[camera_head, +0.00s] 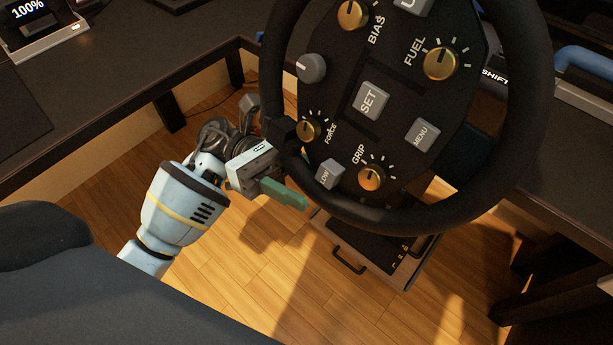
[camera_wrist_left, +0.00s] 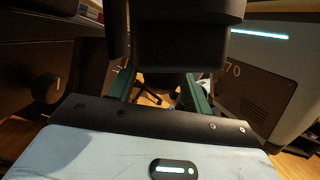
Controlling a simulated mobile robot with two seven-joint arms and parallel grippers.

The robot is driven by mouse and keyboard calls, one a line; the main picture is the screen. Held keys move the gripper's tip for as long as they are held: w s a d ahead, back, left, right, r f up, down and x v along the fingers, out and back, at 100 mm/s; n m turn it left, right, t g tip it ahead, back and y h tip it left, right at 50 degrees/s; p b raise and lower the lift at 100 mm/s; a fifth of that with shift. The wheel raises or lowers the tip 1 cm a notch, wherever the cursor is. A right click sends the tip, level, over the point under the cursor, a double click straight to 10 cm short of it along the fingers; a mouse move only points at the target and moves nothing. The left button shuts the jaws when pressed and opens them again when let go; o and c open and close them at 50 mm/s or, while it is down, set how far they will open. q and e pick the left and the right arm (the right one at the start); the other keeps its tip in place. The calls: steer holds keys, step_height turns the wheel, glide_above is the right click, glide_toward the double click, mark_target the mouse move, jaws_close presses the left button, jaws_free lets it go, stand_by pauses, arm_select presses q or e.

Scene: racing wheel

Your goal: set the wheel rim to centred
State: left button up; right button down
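The black wheel rim (camera_head: 535,95) fills the upper right of the head view. Its hub face (camera_head: 400,105) carries knobs and buttons, and its labels slant steeply up to the right. My left gripper (camera_head: 288,191) is at the rim's lower left edge. One green finger shows just below the rim, and the other is hidden there. In the left wrist view the gripper (camera_wrist_left: 160,88) shows two green fingers apart with a clear gap. A dark block, perhaps part of the wheel, overlaps the space above them. I cannot tell whether they touch the rim. My right gripper is out of view.
A dark desk (camera_head: 100,90) runs along the left and back. A pedal plate (camera_head: 370,250) with a handle lies on the wooden floor (camera_head: 240,270) below the wheel. A blue tube (camera_head: 585,62) is at the right. Floor left of the pedals is clear.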

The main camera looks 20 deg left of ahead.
arm_select(q)
steer(key=shift+w+a+f, duration=0.1)
steer(key=shift+a, duration=0.05)
steer(key=v, duration=0.7)
steer(key=shift+h, duration=0.6)
steer(key=x, duration=0.4)
steer(key=p+x, duration=0.1)
steer(key=x, duration=0.1)
steer(key=shift+f, duration=0.4)
steer(key=shift+x, duration=0.75)
steer(key=shift+f, duration=0.1)
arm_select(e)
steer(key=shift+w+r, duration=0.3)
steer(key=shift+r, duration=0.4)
arm_select(q)
steer(key=shift+c, duration=0.3)
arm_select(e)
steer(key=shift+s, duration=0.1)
